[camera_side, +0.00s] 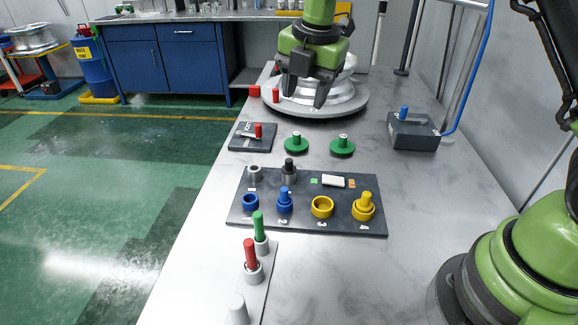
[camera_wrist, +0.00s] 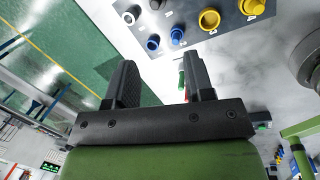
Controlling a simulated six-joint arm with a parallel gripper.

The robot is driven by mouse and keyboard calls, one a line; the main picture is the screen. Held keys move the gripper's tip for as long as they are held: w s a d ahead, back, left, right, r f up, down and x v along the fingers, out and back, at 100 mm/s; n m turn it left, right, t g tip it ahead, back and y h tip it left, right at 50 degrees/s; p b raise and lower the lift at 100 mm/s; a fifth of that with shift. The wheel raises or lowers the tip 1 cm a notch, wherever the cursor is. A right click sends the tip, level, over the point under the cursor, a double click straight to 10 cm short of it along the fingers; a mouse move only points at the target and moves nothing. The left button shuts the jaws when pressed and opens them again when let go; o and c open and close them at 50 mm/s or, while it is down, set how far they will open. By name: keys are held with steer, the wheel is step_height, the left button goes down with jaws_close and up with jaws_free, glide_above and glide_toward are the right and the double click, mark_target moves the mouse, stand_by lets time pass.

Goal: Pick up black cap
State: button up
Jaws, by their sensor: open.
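The black cap (camera_side: 289,163) sits upright on a grey cylinder (camera_side: 289,177) in the back row of the dark plate (camera_side: 315,232). In the wrist view the black cap (camera_wrist: 156,4) shows only partly, at the top edge. My gripper (camera_side: 305,92) is open and empty, pointing down in front of the silver wheel, well behind and above the black cap. In the wrist view, my gripper (camera_wrist: 160,66) shows two spread fingers with nothing between them.
The plate also holds a grey ring (camera_side: 254,173), a blue ring (camera_side: 250,202), a blue peg (camera_side: 285,199), a yellow ring (camera_side: 322,207) and a yellow peg (camera_side: 364,206). Two green discs (camera_side: 342,146) lie behind it. Red and green pegs (camera_side: 258,226) stand in front.

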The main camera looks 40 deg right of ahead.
step_height(320, 180, down, 7)
steer(key=w+n+g, duration=0.1)
steer(key=w+n, duration=0.2)
steer(key=n, duration=0.3)
glide_above(289, 160)
steer(key=shift+h, duration=0.3)
steer(key=f, duration=0.4)
steer(key=shift+s+f, duration=0.1)
steer(key=shift+s, duration=0.3)
steer(key=shift+w+f, duration=0.25)
steer(key=shift+f, duration=1.3)
steer(key=shift+w+f, duration=0.2)
steer(key=shift+f, duration=1.3)
steer(key=c, duration=0.7)
